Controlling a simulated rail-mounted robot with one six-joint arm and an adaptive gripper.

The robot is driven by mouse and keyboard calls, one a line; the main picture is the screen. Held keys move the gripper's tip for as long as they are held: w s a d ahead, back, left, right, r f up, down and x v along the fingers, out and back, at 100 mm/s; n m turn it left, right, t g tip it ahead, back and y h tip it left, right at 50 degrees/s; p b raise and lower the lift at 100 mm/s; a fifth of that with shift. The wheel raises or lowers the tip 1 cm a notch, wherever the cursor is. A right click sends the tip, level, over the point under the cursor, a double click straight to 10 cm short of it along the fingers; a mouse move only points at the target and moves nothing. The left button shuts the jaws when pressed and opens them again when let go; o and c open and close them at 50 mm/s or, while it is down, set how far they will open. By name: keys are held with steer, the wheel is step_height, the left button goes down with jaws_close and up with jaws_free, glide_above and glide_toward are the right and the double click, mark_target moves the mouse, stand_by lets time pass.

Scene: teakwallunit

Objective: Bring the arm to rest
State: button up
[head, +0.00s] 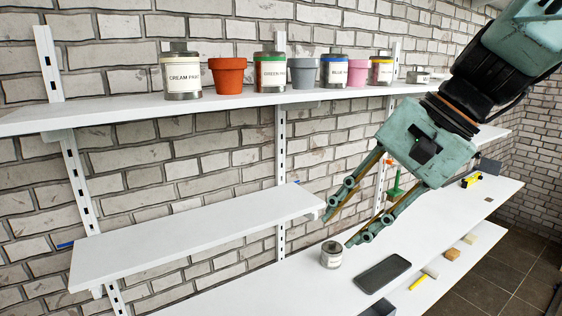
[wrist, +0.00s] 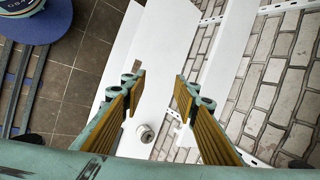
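My gripper (head: 338,231) is open, its two fingers spread and pointing down and left in the head view. It hangs over the lower white shelf (head: 240,294). In the wrist view, my gripper (wrist: 160,84) shows a clear gap between the yellow-lined fingers, with nothing held. A small grey can with a pale label (head: 331,256) stands upright on the lower shelf, just below the fingertips in the head view. The can also shows in the wrist view (wrist: 145,133), beyond the fingers and apart from them.
The upper shelf (head: 120,110) bears several paint cans and pots, including a terracotta pot (head: 229,76). The short middle shelf (head: 190,234) is bare, left of my gripper.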

steer(key=s+d+f+n+h, duration=0.1)
steer(key=s+d+n+h, duration=0.2)
steer(key=s, duration=0.7)
steer(key=s+d+f+n+t+h, duration=0.1)
steer(key=s+d+n, duration=0.4)
steer(key=s, duration=0.6)
steer(key=shift+s+d+f+h, duration=0.3)
steer(key=shift+d+f+h, duration=0.15)
steer(key=shift+h, duration=0.45)
steer(key=shift+r, duration=0.1)
stand_by(1.1)
